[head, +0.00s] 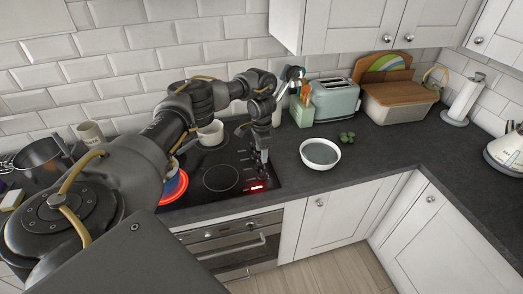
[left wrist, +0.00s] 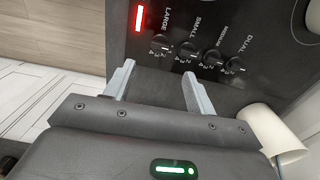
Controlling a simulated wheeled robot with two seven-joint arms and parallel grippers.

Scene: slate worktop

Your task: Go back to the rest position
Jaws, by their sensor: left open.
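My left gripper (head: 262,168) is over the front right part of the black hob (head: 221,178), near the glowing red indicator (head: 257,187). In the left wrist view its two grey fingers (left wrist: 157,92) are apart with nothing between them. Beyond the fingertips is the control panel with a row of knobs (left wrist: 187,52) labelled LARGE, SMALL, MEDIUM and DUAL. The red indicator also shows there (left wrist: 137,18). I cannot tell whether the fingers touch the panel. My left arm crosses the left of the head view and hides part of the worktop. My right gripper is not visible.
A toaster (head: 336,100) and bread bin (head: 398,103) stand at the back. A white pot (head: 211,134) and red-rimmed dish (head: 174,190) are near my arm. The right worktop has free room.

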